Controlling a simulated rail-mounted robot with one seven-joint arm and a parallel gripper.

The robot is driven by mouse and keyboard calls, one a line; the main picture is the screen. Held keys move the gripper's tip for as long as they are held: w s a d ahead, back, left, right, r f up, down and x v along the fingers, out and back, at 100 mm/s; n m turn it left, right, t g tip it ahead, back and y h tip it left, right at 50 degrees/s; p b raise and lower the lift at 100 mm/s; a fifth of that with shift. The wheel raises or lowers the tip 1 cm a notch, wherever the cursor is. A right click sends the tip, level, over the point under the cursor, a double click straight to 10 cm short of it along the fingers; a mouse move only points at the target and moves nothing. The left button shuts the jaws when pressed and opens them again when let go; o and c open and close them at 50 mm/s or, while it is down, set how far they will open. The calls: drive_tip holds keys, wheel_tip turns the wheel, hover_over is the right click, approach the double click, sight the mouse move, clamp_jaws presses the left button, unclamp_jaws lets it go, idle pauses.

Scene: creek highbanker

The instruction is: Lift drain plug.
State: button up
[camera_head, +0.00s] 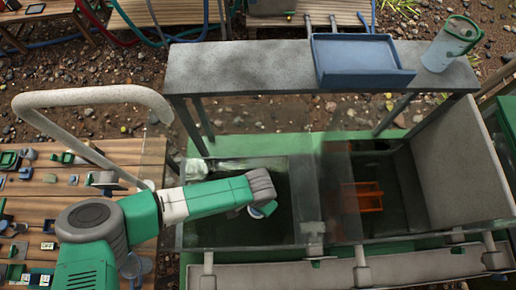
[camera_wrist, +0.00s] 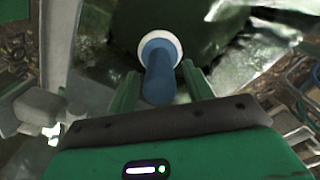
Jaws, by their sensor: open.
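The drain plug shows in the wrist view as a blue cylindrical handle (camera_wrist: 158,85) with a pale round collar (camera_wrist: 160,42) at its far end. My gripper (camera_wrist: 158,82) is open, with one green finger on each side of the blue handle. Whether the fingers touch it cannot be told. In the head view my green and white arm reaches into the left dark basin (camera_head: 235,205). The gripper's end (camera_head: 262,210) is low inside that basin, and the plug is mostly hidden there beneath my wrist.
An orange rack (camera_head: 369,196) sits in the right compartment. A grey shelf (camera_head: 250,68) spans the back, bearing a blue tray (camera_head: 360,60) and a clear green-banded cup (camera_head: 452,44). A white curved pipe (camera_head: 95,95) stands left. A wooden table (camera_head: 45,200) holds many small parts.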

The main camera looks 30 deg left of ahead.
drive_tip(key=c, duration=0.9)
drive_tip(key=shift+r+p, duration=1.55)
drive_tip(key=shift+p, duration=0.2)
drive_tip(key=o, duration=0.9)
drive_tip(key=shift+f, duration=0.15)
wheel_tip(320, 180, up, 3)
drive_tip(key=p, duration=0.3)
wheel_tip(320, 180, up, 7)
